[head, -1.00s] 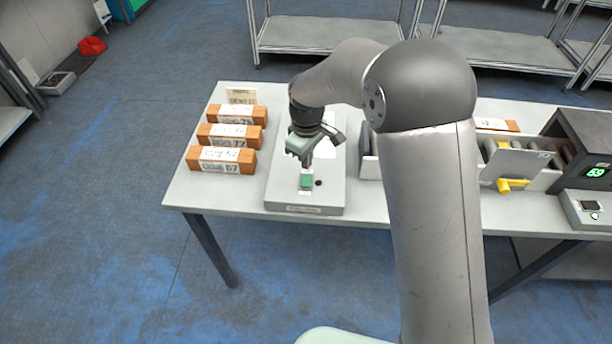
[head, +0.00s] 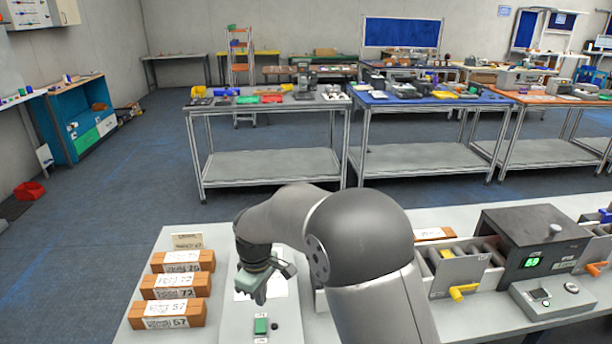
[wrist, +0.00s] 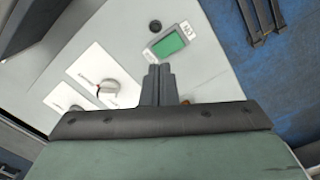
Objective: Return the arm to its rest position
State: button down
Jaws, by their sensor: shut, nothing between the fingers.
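My gripper (head: 259,297) is shut and empty. My arm hides part of the bench's middle.
Several orange-brown boxes with white labels, one of them (head: 168,313) nearest the front, lie left of the station. A dark box (head: 530,245) with a green display and a yellow handle (head: 462,292) are at right. A grey shelved table (head: 268,165) stands beyond an open floor strip.

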jog(key=s+d+r+m, duration=0.3)
jog(key=s+d+r, duration=0.1)
jog(key=d, duration=0.5)
jog(key=s+d+r+m, duration=0.4)
jog(key=d+r, duration=0.1)
jog(key=d, duration=0.4)
jog(key=s+d+m, duration=0.6)
jog(key=s+d, duration=0.5)
jog(key=s, duration=0.4)
jog(key=shift+s+d+m+t, duration=0.2)
jog(key=shift+s+m+t, duration=0.15)
jog(key=shift+m+t, duration=0.05)
